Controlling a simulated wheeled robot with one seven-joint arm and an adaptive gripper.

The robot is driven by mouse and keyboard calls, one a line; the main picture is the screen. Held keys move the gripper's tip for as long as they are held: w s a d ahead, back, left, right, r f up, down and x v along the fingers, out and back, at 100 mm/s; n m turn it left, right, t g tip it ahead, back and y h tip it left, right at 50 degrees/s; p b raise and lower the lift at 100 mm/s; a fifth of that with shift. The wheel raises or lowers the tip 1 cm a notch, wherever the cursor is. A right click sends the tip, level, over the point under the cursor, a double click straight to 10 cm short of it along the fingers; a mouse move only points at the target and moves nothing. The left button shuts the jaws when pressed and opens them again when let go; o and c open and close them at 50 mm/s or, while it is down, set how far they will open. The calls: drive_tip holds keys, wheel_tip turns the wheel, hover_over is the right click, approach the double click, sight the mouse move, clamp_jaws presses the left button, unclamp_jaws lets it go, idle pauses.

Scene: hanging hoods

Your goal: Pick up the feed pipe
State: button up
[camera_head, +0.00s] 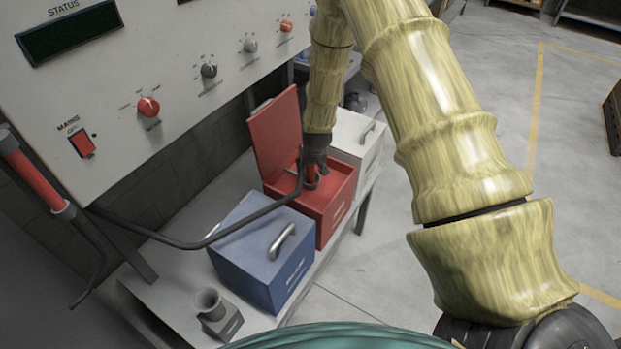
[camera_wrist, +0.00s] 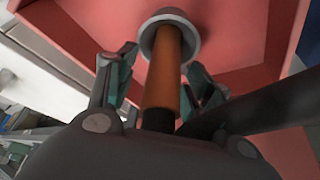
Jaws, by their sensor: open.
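An orange rod (camera_wrist: 165,75), which appears to be the feed pipe's grip, stands in a grey round socket (camera_wrist: 190,30) inside the open red box. In the head view a small orange-red part of it (camera_head: 312,174) shows under my gripper (camera_head: 315,160). A dark bent pipe (camera_head: 235,228) runs from below the panel to this spot; it also shows at the right in the wrist view (camera_wrist: 275,105). My gripper (camera_wrist: 165,72) is open, with one finger on each side of the rod. I cannot tell whether either finger touches it.
The red box (camera_head: 328,222) has its lid (camera_head: 275,132) raised. A closed blue box (camera_head: 245,262) is in front, a white box (camera_head: 352,132) behind. An empty grey holder (camera_head: 216,312) stands on the bench near the front. The control panel (camera_head: 130,70) rises at the left.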

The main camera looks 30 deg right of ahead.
drive_tip(key=shift+w+f, duration=0.2)
drive_tip(key=shift+f, duration=0.3)
clamp_jaws()
drive_tip(key=shift+r, duration=0.15)
wheel_tip(320, 180, up, 20)
drive_tip(key=b, duration=0.3)
idle(0.8)
